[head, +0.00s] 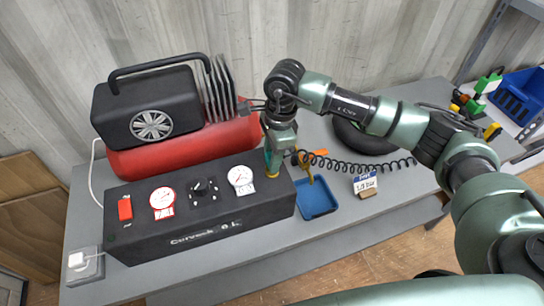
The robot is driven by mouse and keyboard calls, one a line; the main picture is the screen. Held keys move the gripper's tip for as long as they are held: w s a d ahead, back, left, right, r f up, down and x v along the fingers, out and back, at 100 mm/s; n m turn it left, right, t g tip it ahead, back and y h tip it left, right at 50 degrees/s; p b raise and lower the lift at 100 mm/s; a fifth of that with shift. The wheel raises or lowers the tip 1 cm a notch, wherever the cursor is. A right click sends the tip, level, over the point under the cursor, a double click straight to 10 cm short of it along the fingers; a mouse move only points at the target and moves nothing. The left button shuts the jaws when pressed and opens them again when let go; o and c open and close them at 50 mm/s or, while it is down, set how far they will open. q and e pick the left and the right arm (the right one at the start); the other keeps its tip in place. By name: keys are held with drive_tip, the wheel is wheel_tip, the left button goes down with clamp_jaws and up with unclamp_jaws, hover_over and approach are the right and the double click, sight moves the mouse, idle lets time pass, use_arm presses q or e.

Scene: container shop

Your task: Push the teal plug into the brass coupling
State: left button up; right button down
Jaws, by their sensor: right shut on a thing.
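My right gripper (274,153) comes down from above over the right end of the black control box. It is shut on the teal plug (267,157), which shows as a thin teal strip between the fingers. The brass coupling (272,176) is a small yellowish piece at the box's right end, directly under the gripper. The plug's lower end is at or just above the coupling; I cannot tell whether they touch or how deep it sits. The fingers hide much of both. My left gripper is not in view.
A black coiled hose (345,164) runs right from near the gripper. A blue tray (316,198) stands beside the box, and a small sign (365,184) right of it. The box carries gauges (241,178) and a red switch (125,208). A red-and-black compressor (170,150) stands behind.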

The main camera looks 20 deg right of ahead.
drive_tip(key=shift+f, duration=0.2)
drive_tip(key=c, duration=1)
unclamp_jaws()
drive_tip(key=shift+o, duration=0.2)
drive_tip(key=shift+r, duration=0.1)
drive_tip(key=r+b, duration=0.1)
drive_tip(key=r, duration=0.1)
drive_tip(key=r+b, duration=0.1)
drive_tip(key=r, duration=0.1)
drive_tip(key=r+b, duration=0.1)
drive_tip(key=r, duration=0.1)
drive_tip(key=shift+d+r, duration=0.35)
drive_tip(key=shift+d, duration=0.05)
drive_tip(key=shift+d+r, duration=0.1)
drive_tip(key=shift+r, duration=0.4)
drive_tip(key=shift+f, duration=0.1)
